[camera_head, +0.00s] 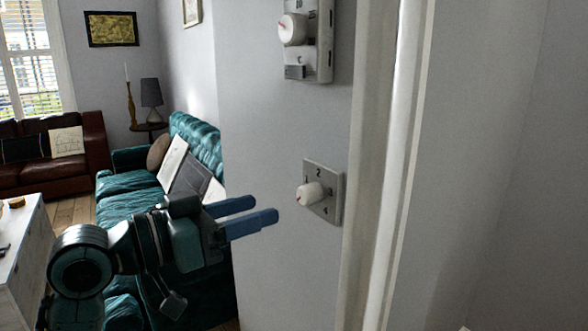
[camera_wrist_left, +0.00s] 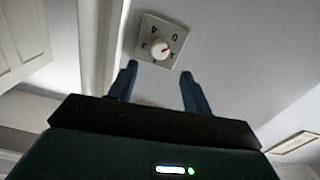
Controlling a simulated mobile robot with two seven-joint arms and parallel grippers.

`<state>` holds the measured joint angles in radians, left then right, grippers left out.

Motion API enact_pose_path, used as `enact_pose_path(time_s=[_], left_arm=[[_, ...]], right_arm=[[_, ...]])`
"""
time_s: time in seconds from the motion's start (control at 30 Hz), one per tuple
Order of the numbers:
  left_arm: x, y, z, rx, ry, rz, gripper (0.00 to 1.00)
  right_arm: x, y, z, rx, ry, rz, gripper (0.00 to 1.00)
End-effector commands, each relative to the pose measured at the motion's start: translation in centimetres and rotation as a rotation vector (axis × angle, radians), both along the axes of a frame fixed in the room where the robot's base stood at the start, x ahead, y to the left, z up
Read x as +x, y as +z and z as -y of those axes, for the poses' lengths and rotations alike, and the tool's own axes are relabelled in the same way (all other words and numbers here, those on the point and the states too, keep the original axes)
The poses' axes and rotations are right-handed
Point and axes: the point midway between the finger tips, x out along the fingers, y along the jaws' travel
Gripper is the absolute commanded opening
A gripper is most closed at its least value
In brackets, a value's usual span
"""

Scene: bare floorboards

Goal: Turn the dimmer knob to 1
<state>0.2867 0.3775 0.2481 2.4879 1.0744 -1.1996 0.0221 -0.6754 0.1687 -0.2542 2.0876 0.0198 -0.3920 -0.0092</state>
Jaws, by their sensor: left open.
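The dimmer knob (camera_head: 311,193) is a white round knob on a square grey plate (camera_head: 334,184) on the wall beside the door frame. The numbers 2 and 4 show on the plate. The knob also shows in the left wrist view (camera_wrist_left: 160,49), ahead of the fingertips, with a small red mark on it. My left gripper (camera_head: 257,212) is open and empty, its blue fingers pointing toward the knob from the left, apart from it. In the left wrist view my left gripper (camera_wrist_left: 158,72) has its fingers on either side below the plate. My right gripper is not in view.
A second control panel with a white knob (camera_head: 292,29) is on the wall above. A white door frame (camera_head: 385,150) stands just right of the plate. A teal sofa (camera_head: 125,187) with cushions and a white table (camera_head: 30,255) are at the left.

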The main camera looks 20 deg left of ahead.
Motion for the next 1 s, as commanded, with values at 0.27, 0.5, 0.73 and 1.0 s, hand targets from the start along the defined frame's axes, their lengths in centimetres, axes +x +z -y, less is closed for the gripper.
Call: enact_pose_path(time_s=[0.27, 0.5, 0.73, 1.0], left_arm=[[4.4, 0.2, 3.5, -0.003, -0.003, 0.001, 0.49], [6.0, 0.0, 4.7, -0.001, -0.002, 0.001, 0.49], [6.1, 0.0, 4.8, 0.001, -0.001, 0.001, 0.49], [6.1, 0.0, 4.8, 0.0, -0.001, 0.001, 0.32]], right_arm=[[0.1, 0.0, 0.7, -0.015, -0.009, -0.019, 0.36], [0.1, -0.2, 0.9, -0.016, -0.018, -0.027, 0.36], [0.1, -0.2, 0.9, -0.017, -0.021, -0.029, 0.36], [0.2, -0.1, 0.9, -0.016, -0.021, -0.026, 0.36]])
